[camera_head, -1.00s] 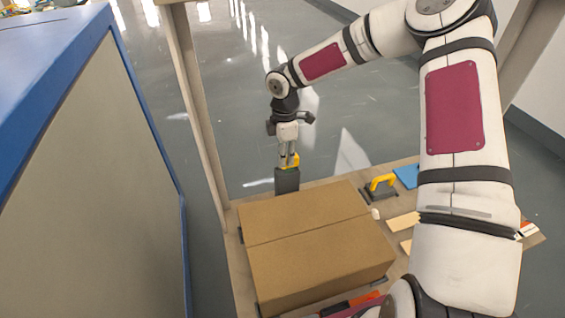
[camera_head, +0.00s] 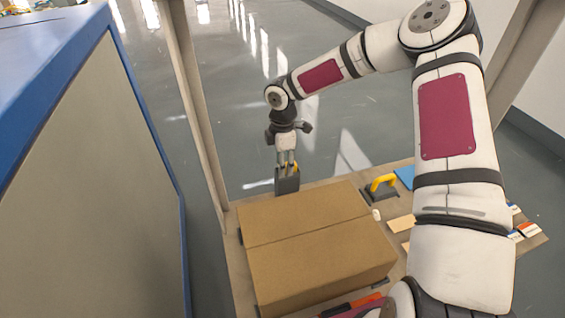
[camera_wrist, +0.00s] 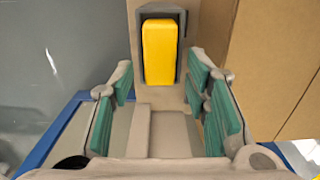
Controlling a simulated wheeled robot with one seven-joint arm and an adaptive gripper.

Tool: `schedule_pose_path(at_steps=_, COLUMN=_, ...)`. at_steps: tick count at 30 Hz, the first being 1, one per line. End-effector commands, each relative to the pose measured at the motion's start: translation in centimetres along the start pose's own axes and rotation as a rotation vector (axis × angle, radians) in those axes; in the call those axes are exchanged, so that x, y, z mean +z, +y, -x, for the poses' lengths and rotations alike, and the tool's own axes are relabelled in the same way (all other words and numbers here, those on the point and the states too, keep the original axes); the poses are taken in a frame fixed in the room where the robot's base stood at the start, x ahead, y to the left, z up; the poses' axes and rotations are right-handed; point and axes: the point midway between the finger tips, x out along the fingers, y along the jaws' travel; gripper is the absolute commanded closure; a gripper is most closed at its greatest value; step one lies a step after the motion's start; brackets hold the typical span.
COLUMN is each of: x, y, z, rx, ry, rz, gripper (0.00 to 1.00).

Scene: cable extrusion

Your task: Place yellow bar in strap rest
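The yellow bar (camera_wrist: 159,52) sits inside a dark grey upright holder, which I take to be the strap rest (camera_wrist: 182,45); its walls show around the bar in the wrist view. In the head view the strap rest (camera_head: 287,186) stands at the board's far left edge, and only a sliver of yellow shows at its top. My gripper (camera_wrist: 160,90) points down at it. Its green-padded fingers are spread apart, with a visible gap on each side of the bar. In the head view my gripper (camera_head: 287,166) is right at the strap rest's top.
A large closed cardboard box (camera_head: 310,240) stands close in front of the strap rest. A yellow-handled tool (camera_head: 382,184) and a blue flat piece (camera_head: 405,176) lie to the right. A wooden post (camera_head: 195,100) rises on the left, beside a blue-edged cabinet (camera_head: 100,180).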

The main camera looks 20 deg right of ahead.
Motion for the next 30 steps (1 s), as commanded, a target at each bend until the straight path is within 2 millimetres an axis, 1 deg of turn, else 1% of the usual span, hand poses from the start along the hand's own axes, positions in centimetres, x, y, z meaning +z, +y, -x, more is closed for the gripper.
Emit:
schedule_pose_path(at_steps=4, x=0.0, y=0.0, z=0.1, rx=0.0, ry=0.0, rz=0.0, gripper=0.57)
schedule_pose_path(at_steps=7, x=0.0, y=0.1, z=0.8, rx=0.002, ry=-0.001, rz=-0.001, gripper=0.57)
schedule_pose_path(at_steps=15, x=0.1, y=0.1, z=5.1, rx=0.003, ry=-0.002, rz=-0.001, gripper=0.57)
schedule_pose_path(at_steps=18, x=0.0, y=0.1, z=6.4, rx=0.002, ry=-0.001, rz=-0.002, gripper=0.57)
schedule_pose_path(at_steps=21, x=0.0, y=0.0, z=7.3, rx=0.001, ry=-0.001, rz=0.0, gripper=0.57)
schedule_pose_path(at_steps=24, x=0.0, y=0.0, z=7.7, rx=0.0, ry=0.0, rz=0.0, gripper=0.57)
schedule_pose_path(at_steps=30, x=0.0, y=0.0, z=7.8, rx=-0.001, ry=0.0, rz=0.0, gripper=0.57)
